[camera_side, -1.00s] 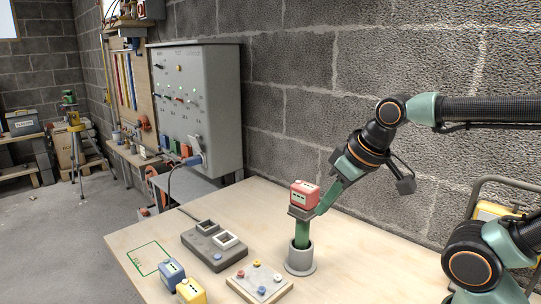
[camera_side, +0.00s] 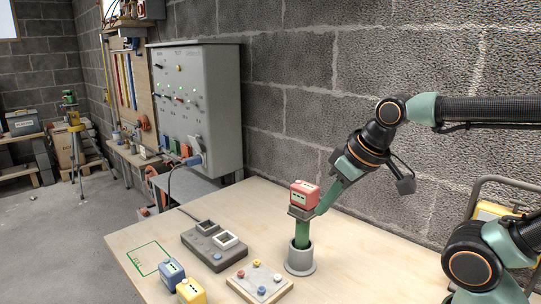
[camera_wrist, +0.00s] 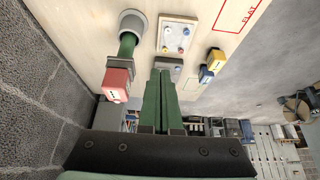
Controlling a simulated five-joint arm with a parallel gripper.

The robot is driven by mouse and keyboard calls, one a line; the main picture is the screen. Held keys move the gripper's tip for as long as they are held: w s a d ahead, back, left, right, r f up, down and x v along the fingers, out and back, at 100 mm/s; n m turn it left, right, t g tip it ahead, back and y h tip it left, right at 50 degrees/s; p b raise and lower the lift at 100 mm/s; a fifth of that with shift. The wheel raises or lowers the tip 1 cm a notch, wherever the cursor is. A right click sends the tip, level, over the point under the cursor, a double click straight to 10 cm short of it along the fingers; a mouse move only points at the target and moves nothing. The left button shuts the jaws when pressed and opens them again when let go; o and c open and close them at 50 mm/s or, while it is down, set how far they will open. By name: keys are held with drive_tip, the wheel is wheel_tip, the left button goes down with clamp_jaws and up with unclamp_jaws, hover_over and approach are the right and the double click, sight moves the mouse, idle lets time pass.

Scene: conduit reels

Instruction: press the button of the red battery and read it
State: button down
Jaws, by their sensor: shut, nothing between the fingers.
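The red battery (camera_side: 304,195) sits on a grey holder on top of a green post (camera_side: 302,234), which stands in a grey round base (camera_side: 301,260). Dark marks show on the battery's face; they are too small to read. In the wrist view the red battery (camera_wrist: 117,84) is to the left of my gripper's fingers. My gripper (camera_side: 319,210) is beside the holder, just right of the battery, its green fingers slanting down to the left. In the wrist view my gripper (camera_wrist: 162,73) is shut and empty. I cannot tell whether it touches the holder. No button on the red battery can be made out.
A blue battery (camera_side: 172,272) and a yellow battery (camera_side: 191,291) stand at the front left. A grey two-slot unit (camera_side: 198,246) and a board with coloured knobs (camera_side: 246,286) lie beside the post. A grey panel cabinet (camera_side: 190,110) stands behind. The bench right of the post is clear.

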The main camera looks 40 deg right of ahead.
sight(303, 184)
drive_tip(key=w+d+r+n+t+h, duration=0.1)
drive_tip(key=w+d+r+n+t, duration=0.2)
drive_tip(key=w+d+r+n, duration=0.2)
drive_tip(key=w+d+r, duration=0.3)
drive_tip(key=w+r, duration=0.2)
drive_tip(key=w, duration=0.2)
drive_tip(key=shift+w+n+h, duration=0.15)
drive_tip(key=shift+n+h, duration=0.25)
drive_tip(key=shift+d+f, duration=0.1)
drive_tip(key=shift+f, duration=4.3)
drive_tip(key=shift+f, duration=0.1)
drive_tip(key=shift+d+f, duration=0.1)
drive_tip(key=shift+f, duration=0.25)
drive_tip(key=shift+f, duration=0.45)
drive_tip(key=shift+r, duration=0.85)
